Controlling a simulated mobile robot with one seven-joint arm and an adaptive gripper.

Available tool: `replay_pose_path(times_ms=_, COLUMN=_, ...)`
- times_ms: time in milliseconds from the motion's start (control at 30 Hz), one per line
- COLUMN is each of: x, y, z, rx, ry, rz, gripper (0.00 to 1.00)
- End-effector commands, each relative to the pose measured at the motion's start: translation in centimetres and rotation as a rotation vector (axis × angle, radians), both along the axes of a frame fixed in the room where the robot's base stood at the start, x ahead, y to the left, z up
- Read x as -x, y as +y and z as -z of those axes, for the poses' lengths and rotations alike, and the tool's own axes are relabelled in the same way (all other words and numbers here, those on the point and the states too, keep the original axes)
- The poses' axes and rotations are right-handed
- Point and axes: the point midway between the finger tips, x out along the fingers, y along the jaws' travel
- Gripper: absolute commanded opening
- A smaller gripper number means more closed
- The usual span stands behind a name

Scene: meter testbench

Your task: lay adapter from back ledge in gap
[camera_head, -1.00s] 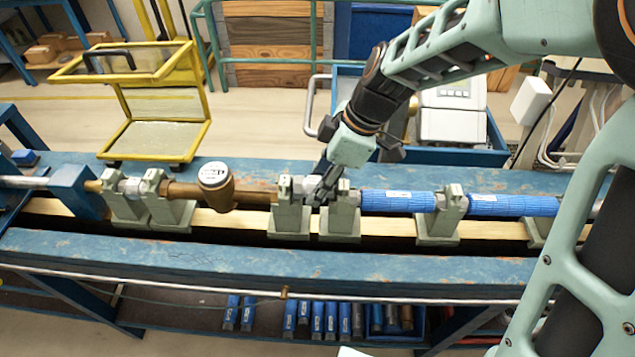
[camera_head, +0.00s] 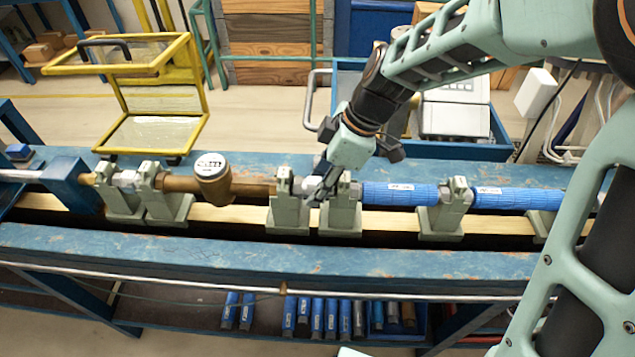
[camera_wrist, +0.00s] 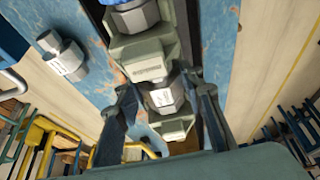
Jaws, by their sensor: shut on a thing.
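My gripper (camera_head: 318,194) is low over the pipe line, its fingers between two grey-green supports. In the wrist view its two fingers (camera_wrist: 168,104) stand on either side of a grey adapter (camera_wrist: 165,98) with a white label and are shut on it. The adapter (camera_head: 310,185) shows only partly in the head view, in the gap between the left support (camera_head: 287,212) and the right support (camera_head: 341,216). Whether it rests fully on something is hidden. A second grey labelled adapter (camera_wrist: 66,62) lies on the blue back ledge (camera_wrist: 92,35) in the wrist view.
A brass pipe with a round meter (camera_head: 212,175) runs to the left of the gap; blue pipes (camera_head: 400,196) run to the right. A yellow frame (camera_head: 155,133) stands behind at left. The blue front beam (camera_head: 200,255) is clear. Several blue pieces lie on the lower shelf.

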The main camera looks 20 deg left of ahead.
Motion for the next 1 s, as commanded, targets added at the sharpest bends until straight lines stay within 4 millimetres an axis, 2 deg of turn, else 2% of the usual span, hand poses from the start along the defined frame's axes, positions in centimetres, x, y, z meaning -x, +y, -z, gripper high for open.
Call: replay_pose_path(times_ms=1000, x=-0.03, y=0.04, z=0.48, rx=-0.001, ry=-0.001, rz=0.000, gripper=0.01)
